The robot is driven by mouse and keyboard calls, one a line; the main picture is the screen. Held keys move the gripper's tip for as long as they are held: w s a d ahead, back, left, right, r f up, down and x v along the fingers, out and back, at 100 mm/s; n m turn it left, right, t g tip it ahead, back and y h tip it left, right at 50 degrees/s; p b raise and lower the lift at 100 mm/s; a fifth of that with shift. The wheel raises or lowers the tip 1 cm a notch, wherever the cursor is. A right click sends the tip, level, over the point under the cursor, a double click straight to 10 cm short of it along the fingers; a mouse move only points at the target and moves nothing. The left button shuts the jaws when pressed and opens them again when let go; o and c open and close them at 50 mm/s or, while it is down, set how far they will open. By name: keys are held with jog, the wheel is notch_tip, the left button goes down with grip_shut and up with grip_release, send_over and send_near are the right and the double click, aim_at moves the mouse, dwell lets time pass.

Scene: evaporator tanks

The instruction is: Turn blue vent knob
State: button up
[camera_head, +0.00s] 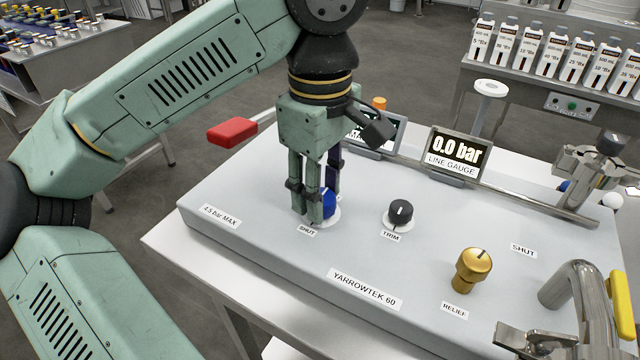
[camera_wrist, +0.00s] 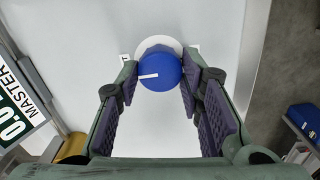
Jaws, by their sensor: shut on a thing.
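The blue vent knob (camera_head: 328,204) stands on the grey panel (camera_head: 260,185), on a white round base, by a "SHUT" label. In the wrist view the knob (camera_wrist: 160,72) is a round blue cap with a white pointer line toward the left and slightly down. My gripper (camera_head: 322,205) points down over it, and its fingers hide part of it in the head view. In the wrist view my gripper (camera_wrist: 160,75) has its fingertips on both sides of the knob, shut on it.
A black trim knob (camera_head: 400,213) and a gold relief knob (camera_head: 473,270) stand to the right. A line gauge (camera_head: 456,155) reads 0.0 bar. A red handle (camera_head: 232,132) is behind left; a yellow-handled pipe (camera_head: 622,305) is at front right.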

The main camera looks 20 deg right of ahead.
dwell(0.4)
jog(key=o, duration=1.2)
notch_tip(320, 180, up, 12)
